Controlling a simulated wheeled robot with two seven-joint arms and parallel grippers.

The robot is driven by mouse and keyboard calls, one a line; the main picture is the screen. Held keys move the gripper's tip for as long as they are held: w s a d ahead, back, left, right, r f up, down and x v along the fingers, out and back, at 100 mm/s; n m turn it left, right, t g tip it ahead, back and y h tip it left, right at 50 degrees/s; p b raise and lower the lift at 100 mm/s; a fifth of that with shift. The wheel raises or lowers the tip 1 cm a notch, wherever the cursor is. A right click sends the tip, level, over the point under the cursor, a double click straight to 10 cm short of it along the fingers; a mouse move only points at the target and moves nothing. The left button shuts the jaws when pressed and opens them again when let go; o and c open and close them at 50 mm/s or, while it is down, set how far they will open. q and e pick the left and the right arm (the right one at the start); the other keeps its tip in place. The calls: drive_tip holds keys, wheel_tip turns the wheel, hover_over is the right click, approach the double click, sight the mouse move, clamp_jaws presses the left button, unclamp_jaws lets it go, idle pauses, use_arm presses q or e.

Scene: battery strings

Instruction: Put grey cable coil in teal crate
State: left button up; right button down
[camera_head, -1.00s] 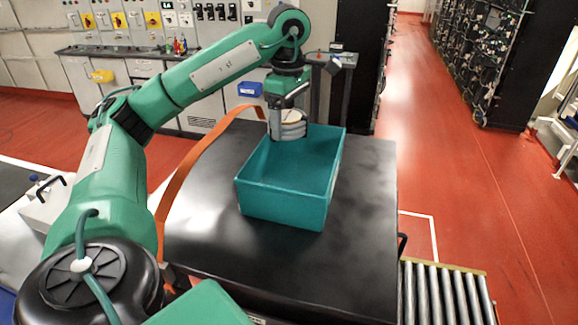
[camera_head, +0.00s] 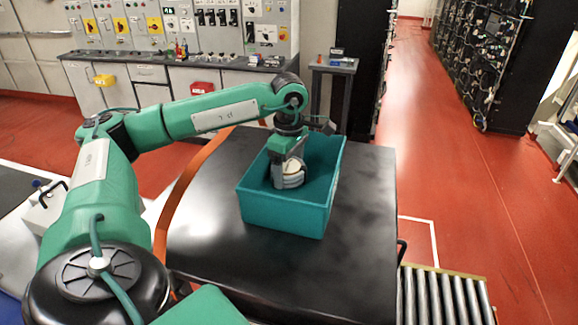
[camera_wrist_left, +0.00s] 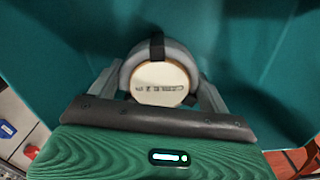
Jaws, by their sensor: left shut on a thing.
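The grey cable coil (camera_head: 291,178), with a pale round face and a dark strap, is between the fingers of my left gripper (camera_head: 287,172). In the left wrist view the coil (camera_wrist_left: 158,70) sits between both fingers (camera_wrist_left: 158,95), which are shut on it. The teal crate (camera_head: 284,215) stands on the black table. The coil and gripper are down inside the crate, below its rim, towards its left side. I cannot tell whether the coil touches the crate floor. My right gripper is not in view.
The black table top (camera_head: 225,235) is clear around the crate. An orange strip (camera_head: 180,200) runs along its left edge. A roller conveyor (camera_head: 445,297) is at the lower right. Control cabinets with a counter (camera_head: 165,58) stand behind.

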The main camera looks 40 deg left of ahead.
sight(290, 165)
use_arm(q)
drive_tip(key=o, duration=0.7)
drive_tip(key=shift+f, duration=0.2)
drive_tip(key=o, duration=0.4)
drive_tip(key=shift+r, duration=0.1)
drive_tip(key=shift+r, duration=0.55)
drive_tip(key=shift+r+b, duration=0.35)
drive_tip(key=shift+r, duration=5.3)
